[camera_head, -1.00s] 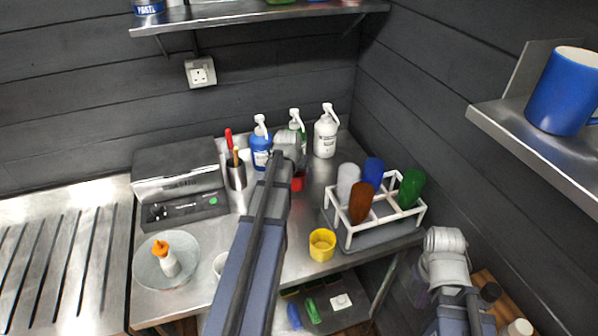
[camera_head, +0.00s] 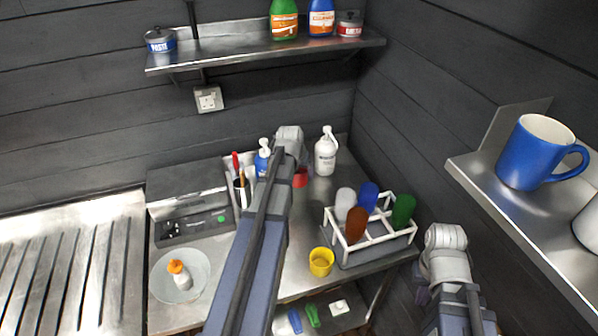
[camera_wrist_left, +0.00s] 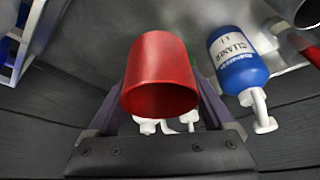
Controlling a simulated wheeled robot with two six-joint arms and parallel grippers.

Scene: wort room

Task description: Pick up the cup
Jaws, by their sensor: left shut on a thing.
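A red cup (camera_wrist_left: 160,75) is between the two fingers of my left gripper (camera_wrist_left: 160,95) in the left wrist view. The gripper is shut on it, and the cup's open end faces the camera. In the head view, part of the red cup (camera_head: 301,178) shows beside my left forearm, which hides the left fingers. Whether the cup touches the counter cannot be told. My right arm is low at the right, beyond the counter's edge. Its gripper (camera_head: 421,296) is mostly hidden, and its fingers cannot be made out.
A blue cleaner bottle (camera_wrist_left: 238,62) and a white pump bottle (camera_head: 325,153) stand near the held cup. A white rack (camera_head: 383,238) with several coloured tumblers and a yellow cup (camera_head: 321,262) are to the right. A blue mug (camera_head: 532,153) stands on the right shelf.

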